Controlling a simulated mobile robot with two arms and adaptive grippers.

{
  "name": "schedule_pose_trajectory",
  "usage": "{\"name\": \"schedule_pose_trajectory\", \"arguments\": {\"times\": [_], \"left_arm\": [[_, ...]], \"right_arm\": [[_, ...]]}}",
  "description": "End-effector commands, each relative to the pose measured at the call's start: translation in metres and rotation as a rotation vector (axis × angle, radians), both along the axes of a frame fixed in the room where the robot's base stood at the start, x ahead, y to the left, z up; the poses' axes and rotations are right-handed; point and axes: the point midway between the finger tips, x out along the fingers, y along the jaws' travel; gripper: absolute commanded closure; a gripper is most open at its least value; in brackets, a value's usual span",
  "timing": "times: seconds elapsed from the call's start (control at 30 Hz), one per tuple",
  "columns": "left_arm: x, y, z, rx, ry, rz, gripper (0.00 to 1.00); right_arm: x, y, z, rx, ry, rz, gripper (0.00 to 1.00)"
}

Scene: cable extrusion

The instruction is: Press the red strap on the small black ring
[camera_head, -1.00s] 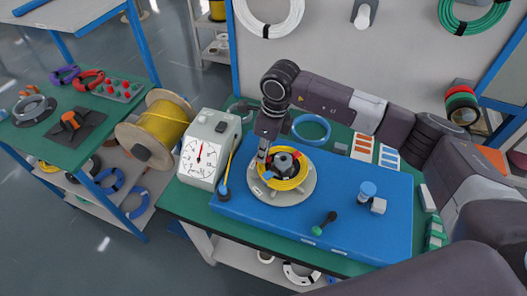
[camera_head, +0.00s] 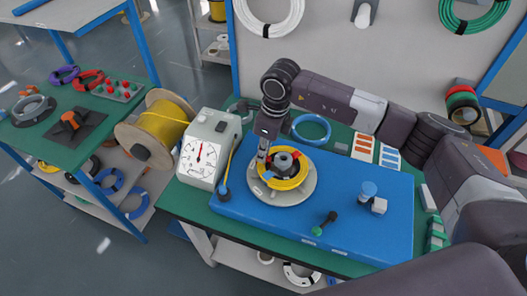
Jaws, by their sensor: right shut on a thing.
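The yellow cable coil (camera_head: 290,184) lies on a round beige plate (camera_head: 308,193) on the blue board. A small dark grey and black ring hub (camera_head: 283,162) stands in the middle of the coil. A red strap (camera_head: 268,175) shows as a small red patch at the coil's left side, and more red shows at the hub's upper right. My right gripper (camera_head: 261,166) points down at the left edge of the coil, shut on what looks like the red strap; its fingertips partly hide it. My left gripper is not in view.
A dial gauge box (camera_head: 203,150) and a yellow cable spool (camera_head: 160,129) stand left of the blue board (camera_head: 260,220). A blue cable coil (camera_head: 311,128) lies behind.

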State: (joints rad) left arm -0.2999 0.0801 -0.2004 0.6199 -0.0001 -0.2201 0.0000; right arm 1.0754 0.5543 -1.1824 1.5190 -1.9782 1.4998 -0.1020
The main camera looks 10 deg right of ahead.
Motion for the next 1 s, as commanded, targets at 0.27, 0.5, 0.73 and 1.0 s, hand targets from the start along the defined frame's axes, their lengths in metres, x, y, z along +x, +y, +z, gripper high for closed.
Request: {"name": "schedule_pose_trajectory", "arguments": {"times": [0.27,0.5,0.73,1.0], "left_arm": [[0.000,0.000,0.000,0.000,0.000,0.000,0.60],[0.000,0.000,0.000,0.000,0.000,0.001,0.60],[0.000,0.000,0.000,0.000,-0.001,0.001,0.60],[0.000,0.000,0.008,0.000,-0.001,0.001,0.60]], "right_arm": [[-0.003,-0.001,-0.005,-0.004,0.010,0.000,1.00],[-0.003,-0.001,-0.004,-0.004,0.009,0.000,0.67],[-0.002,-0.001,-0.003,-0.003,0.006,0.000,0.67],[-0.001,0.000,0.013,-0.001,0.003,0.000,0.67]]}}
